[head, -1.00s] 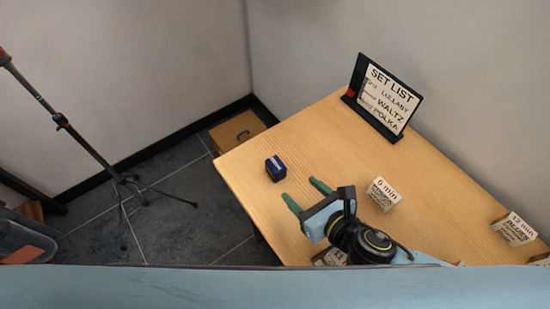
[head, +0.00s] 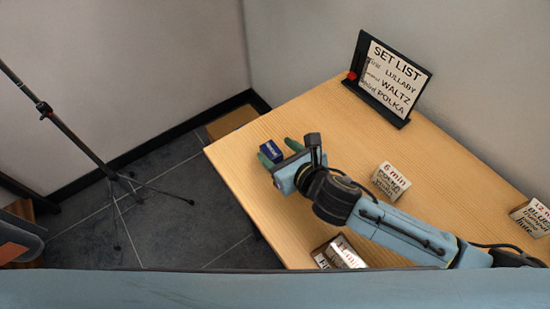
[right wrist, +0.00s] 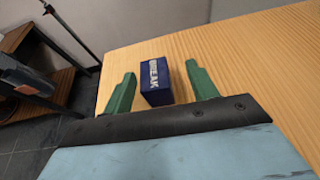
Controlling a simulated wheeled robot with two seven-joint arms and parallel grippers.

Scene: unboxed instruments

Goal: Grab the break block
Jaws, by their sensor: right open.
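The break block (head: 271,151) is a small dark blue block near the left edge of the wooden table. In the right wrist view the break block (right wrist: 157,82) shows white lettering that reads BREAK. My right gripper (head: 279,151) has green fingers and is at the block. In the right wrist view my right gripper (right wrist: 157,85) is open, with one finger on each side of the block and a gap on the right side; the left finger is close to the block. My left gripper is not in view.
The wooden table (head: 330,120) bears a set list stand (head: 388,80) at the back. White lettered blocks stand at the middle (head: 390,181), the right (head: 531,217) and the front (head: 340,253). A tripod stand (head: 117,178) is on the floor at left.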

